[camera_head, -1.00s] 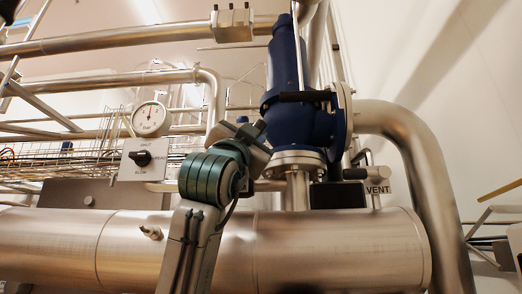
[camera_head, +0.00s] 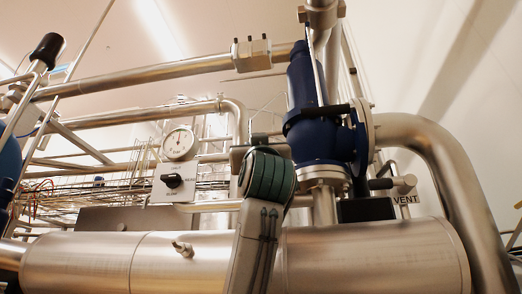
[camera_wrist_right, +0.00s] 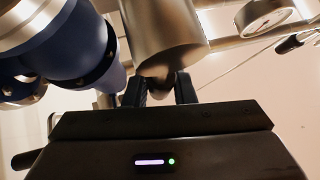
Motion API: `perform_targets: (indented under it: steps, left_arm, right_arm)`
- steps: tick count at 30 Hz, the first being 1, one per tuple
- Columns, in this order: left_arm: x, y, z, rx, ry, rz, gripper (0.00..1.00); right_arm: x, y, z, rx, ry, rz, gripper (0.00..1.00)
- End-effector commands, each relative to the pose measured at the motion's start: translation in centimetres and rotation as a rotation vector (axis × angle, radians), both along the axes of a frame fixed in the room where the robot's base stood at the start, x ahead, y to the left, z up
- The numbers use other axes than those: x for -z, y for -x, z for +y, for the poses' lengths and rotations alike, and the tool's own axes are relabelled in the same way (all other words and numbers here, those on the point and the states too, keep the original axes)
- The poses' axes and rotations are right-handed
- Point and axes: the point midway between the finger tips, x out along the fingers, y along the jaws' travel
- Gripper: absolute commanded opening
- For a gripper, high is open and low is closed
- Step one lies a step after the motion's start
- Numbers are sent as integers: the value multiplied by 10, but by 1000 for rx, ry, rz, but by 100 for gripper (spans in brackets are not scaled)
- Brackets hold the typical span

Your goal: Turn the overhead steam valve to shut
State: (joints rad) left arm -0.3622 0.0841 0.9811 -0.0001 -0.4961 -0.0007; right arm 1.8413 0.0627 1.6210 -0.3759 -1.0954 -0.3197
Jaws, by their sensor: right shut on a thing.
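A blue valve body (camera_head: 318,138) with a short black lever (camera_head: 341,109) stands upright right of centre in the head view. A lever with a black grip (camera_head: 46,48) rises at the upper left. Nothing in view labels either as the steam valve. My right gripper (camera_head: 262,140) is just left of the blue valve, mostly hidden behind my wrist. In the wrist view its fingers (camera_wrist_right: 161,91) are closed on a small dark metal piece (camera_wrist_right: 157,80) at the end of a steel cylinder (camera_wrist_right: 163,35). Blue valve body (camera_wrist_right: 75,45) is beside them. My left gripper is not in view.
A large steel vessel (camera_head: 370,262) lies across below. A gauge (camera_head: 179,143) and a selector knob (camera_head: 173,181) are to the left.

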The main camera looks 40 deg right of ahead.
Motion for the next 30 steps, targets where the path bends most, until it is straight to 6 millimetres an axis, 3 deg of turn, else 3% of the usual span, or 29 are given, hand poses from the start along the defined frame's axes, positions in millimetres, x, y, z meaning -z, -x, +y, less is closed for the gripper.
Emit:
perform_targets:
  steps: [16,17,19,30]
  left_arm:
    - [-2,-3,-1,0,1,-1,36]
    - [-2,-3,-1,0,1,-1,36]
    - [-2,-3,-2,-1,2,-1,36]
    - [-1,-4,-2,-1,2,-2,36]
  right_arm:
    - [2,-6,3,-6,11,24,0]
    - [2,-6,3,-6,11,24,28]
    - [2,-6,3,-6,11,24,42]
    - [1,-4,2,-4,11,19,43]
